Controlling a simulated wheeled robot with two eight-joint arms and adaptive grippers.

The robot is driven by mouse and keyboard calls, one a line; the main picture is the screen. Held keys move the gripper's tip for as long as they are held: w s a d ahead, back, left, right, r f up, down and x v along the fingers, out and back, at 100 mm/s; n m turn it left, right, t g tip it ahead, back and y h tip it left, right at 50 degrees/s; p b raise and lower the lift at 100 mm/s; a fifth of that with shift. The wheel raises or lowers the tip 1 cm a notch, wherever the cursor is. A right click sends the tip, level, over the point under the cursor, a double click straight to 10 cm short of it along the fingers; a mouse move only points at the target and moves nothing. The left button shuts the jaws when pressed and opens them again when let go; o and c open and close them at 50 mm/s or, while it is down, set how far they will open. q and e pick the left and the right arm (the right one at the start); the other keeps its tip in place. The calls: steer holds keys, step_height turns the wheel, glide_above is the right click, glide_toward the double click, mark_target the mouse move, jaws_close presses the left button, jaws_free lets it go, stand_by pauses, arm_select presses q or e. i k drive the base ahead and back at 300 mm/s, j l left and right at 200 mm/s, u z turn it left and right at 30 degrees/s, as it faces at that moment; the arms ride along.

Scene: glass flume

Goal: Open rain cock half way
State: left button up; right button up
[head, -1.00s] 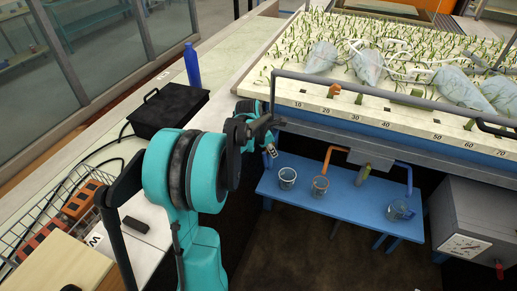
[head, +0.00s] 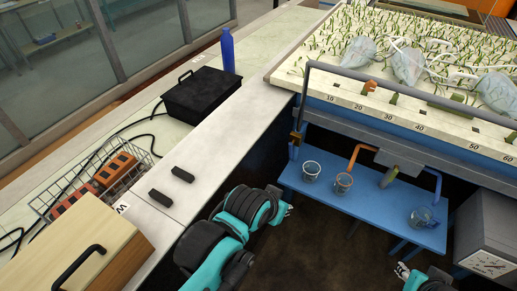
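A grey rail pipe (head: 400,90) runs along the near edge of the flume bed. At its left end, where the pipe comes down, a small brass-coloured fitting (head: 295,138) shows; it may be the rain cock, but its handle position is too small to tell. My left gripper (head: 287,210) is below and in front of the blue bench, apart from the fitting and partly hidden behind its own wrist. My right gripper (head: 402,270) just shows at the bottom right, near the grey box. Neither visibly holds anything; finger openings are unclear.
A blue bench (head: 350,208) carries beakers (head: 311,171) under drain pipes. A grey box with a dial (head: 487,262) stands at right. On the left counter are a black case (head: 205,97), a blue bottle (head: 228,50), a wire basket (head: 135,165) and a wooden box (head: 90,240).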

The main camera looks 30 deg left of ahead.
mark_target(291, 144)
steer(key=i+l+u, duration=0.1)
steer(key=u, duration=0.3)
steer(key=l+u, duration=0.55)
steer(key=u, duration=0.25)
steer(key=l+u, duration=0.45)
steer(key=l, duration=0.4)
steer(key=k+l+u, duration=0.15)
steer(key=l, duration=0.3)
steer(key=l+u, duration=0.1)
steer(key=l, duration=0.4)
steer(key=k, duration=0.05)
